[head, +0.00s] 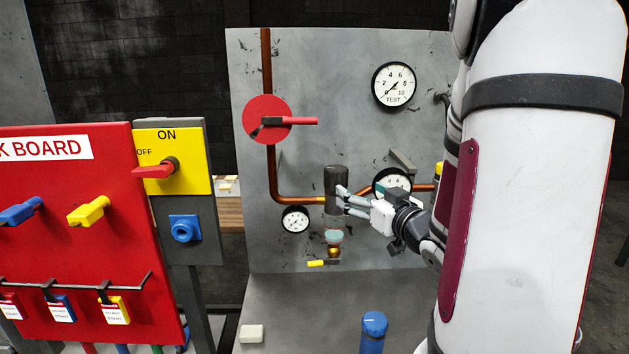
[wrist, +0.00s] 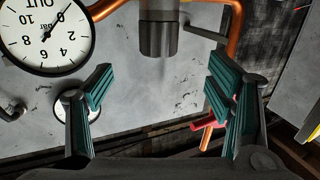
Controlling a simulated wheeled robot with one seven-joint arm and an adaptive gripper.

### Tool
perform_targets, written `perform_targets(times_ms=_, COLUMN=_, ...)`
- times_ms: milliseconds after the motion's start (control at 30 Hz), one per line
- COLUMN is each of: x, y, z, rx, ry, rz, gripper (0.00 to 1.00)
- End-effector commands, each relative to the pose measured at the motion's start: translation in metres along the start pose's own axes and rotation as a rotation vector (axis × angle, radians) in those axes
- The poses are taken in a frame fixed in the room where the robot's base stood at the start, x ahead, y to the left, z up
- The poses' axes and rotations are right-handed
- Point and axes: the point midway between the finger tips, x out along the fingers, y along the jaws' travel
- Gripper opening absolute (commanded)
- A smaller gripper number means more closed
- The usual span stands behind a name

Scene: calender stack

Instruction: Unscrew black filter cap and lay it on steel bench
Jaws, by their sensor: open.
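The black filter cap (head: 336,180) is a dark ribbed cylinder on top of the grey filter body on the pipework, upright on the steel panel. In the wrist view, which is upside down, the cap (wrist: 159,38) hangs at top centre below its lighter grey body. My gripper (head: 342,199) is close to the filter's right side in the head view. In the wrist view my gripper (wrist: 158,80) is open, its teal finger pads spread wide and empty, with the cap beyond the tips and centred between them. The grey steel bench (head: 305,305) lies below the panel.
A blue cylinder (head: 374,328) and a white block (head: 251,333) stand on the bench. A red lock board (head: 90,235) stands left.

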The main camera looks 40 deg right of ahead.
Motion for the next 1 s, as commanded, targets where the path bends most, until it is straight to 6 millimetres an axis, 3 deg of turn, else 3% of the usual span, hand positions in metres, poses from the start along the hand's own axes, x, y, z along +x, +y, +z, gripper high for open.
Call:
perform_targets(times_ms=167, x=-0.007, y=0.006, z=-0.006, rx=0.023, ry=0.047, rz=-0.015, gripper=0.74)
perform_targets(times_ms=367, x=0.011, y=0.004, z=-0.004, rx=0.021, ry=0.051, rz=-0.018, gripper=0.74)
perform_targets(times_ms=1000, x=0.112, y=0.003, z=-0.012, rx=0.023, ry=0.049, rz=-0.018, gripper=0.74)
